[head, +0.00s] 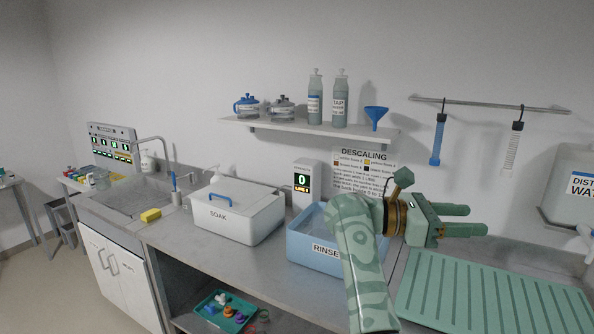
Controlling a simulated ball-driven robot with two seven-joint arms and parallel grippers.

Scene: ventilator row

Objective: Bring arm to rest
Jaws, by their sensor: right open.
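My right gripper (470,219) is in the head view at the right. Its arm rises from the bottom, in front of the right side of the blue RINSE bin (305,255). The two green fingers point right and are spread apart, with nothing between them. The gripper appears above the back of the ribbed green drain mat (495,300), and I see no contact with it. The arm hides part of the RINSE bin and the lower part of the DESCALING sign (366,157). My left gripper does not show.
A white lidded SOAK bin (240,222) stands left of the RINSE bin, with a sink (125,197) and yellow sponge (151,216) farther left. A shelf (300,129) holds bottles and a blue funnel (376,115). Tubes hang from a rail (480,104). A water tank (570,185) is at right.

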